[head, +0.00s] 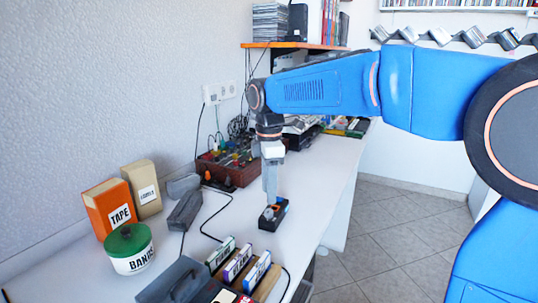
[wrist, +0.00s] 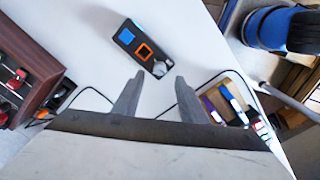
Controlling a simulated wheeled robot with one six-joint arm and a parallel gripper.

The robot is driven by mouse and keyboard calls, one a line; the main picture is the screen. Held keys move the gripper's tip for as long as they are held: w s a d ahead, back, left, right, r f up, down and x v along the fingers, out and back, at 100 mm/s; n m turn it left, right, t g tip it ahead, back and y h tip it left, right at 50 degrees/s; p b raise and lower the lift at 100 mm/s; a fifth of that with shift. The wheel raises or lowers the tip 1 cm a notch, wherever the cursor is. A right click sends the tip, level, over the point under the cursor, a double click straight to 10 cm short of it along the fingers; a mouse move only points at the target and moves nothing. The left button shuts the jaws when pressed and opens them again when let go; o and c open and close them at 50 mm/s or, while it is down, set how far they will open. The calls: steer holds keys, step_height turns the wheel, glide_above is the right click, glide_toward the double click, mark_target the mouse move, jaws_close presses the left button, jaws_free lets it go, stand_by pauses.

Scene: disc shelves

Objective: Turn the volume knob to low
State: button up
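A small black device (wrist: 133,52) lies on the white table, with a blue square, an orange-rimmed square and a round silver knob (wrist: 159,69) at its near end. In the head view the device (head: 274,222) is below my gripper (head: 270,197), and its knob is hard to make out. In the wrist view my gripper (wrist: 159,79) is open, with its two fingers apart and nothing between them. The knob shows in line with the gap, just beyond the fingertips. I see no contact. The knob's exact setting is too small to read.
A wooden box with coloured knobs (head: 228,172) stands behind the device; it also shows in the wrist view (wrist: 30,72). A jar (head: 130,252), an orange box (head: 108,209) and a holder of labelled cases (head: 236,266) stand nearer. Black cables lie on the table (head: 205,222).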

mark_target(269, 210)
step_height(269, 210, up, 11)
steer(key=shift+r, duration=0.15)
stand_by(0.4)
